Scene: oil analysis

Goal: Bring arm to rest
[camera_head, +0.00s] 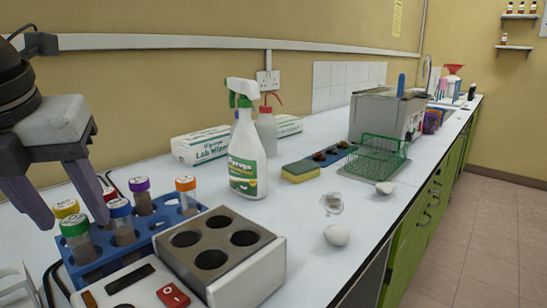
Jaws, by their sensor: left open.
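My left gripper (68,208) comes in at the left, above the worktop. My right gripper does not show.
A heating block (260,268) with round empty wells stands right of the rack. A green wire basket (374,157) and metal bath (375,118) stand farther back. Clear worktop (290,217) lies in the middle.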

